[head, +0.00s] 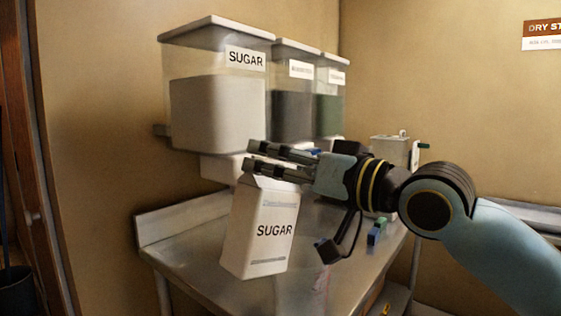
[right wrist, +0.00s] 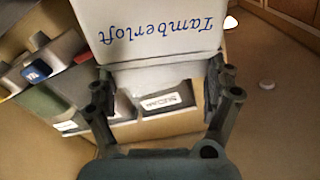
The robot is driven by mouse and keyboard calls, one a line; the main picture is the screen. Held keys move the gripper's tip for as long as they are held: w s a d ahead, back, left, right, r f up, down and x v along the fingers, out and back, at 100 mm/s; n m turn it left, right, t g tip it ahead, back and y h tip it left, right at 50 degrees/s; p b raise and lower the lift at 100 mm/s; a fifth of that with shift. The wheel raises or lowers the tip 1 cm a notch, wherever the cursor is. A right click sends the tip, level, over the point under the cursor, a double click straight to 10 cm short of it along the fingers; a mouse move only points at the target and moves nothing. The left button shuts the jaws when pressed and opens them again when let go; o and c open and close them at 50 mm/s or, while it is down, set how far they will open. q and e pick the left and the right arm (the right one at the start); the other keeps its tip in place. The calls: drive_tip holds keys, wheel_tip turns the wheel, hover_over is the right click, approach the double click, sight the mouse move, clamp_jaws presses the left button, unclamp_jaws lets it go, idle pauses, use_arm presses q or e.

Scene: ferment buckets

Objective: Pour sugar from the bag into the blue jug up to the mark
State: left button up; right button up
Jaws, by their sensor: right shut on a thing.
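The white sugar bag (head: 260,232), printed SUGAR, is at the front of the metal table in the head view, leaning slightly. My right gripper (head: 250,158) is shut on its top. In the right wrist view the bag's white side (right wrist: 155,28) with blue lettering shows between the fingers of the right gripper (right wrist: 160,85). I cannot tell whether the bag's base touches the table. No blue jug or mark can be made out; my arm and the bag hide part of the table. My left gripper is not in view.
Wall bins stand behind: a large sugar bin (head: 215,110), then two with darker contents. The metal table (head: 185,245) is bare at left. Small blue and green blocks (head: 376,232) lie at its right, near a pale container (head: 392,152).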

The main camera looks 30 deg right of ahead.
sight(295, 218)
wheel_tip(295, 218, down, 4)
drive_tip(key=shift+r+m+b, duration=0.2)
drive_tip(key=shift+m+b, duration=0.3)
drive_tip(key=shift+b, duration=0.75)
wheel_tip(295, 218, down, 3)
drive_tip(key=m+b, duration=0.1)
drive_tip(key=m, duration=0.2)
drive_tip(key=shift+d, duration=0.1)
drive_tip(key=m, duration=0.2)
drive_tip(key=f+m+p, duration=0.1)
drive_tip(key=m, duration=0.1)
drive_tip(key=d+m, duration=0.1)
drive_tip(key=m, duration=0.1)
drive_tip(key=shift+w+f+t+h, duration=0.1)
drive_tip(key=shift+f+t+h, duration=0.05)
drive_tip(key=shift+t+h, duration=0.15)
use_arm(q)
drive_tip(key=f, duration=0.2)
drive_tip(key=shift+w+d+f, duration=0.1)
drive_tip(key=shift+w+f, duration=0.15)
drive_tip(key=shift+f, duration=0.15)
use_arm(e)
drive_tip(key=shift+a+f, duration=0.1)
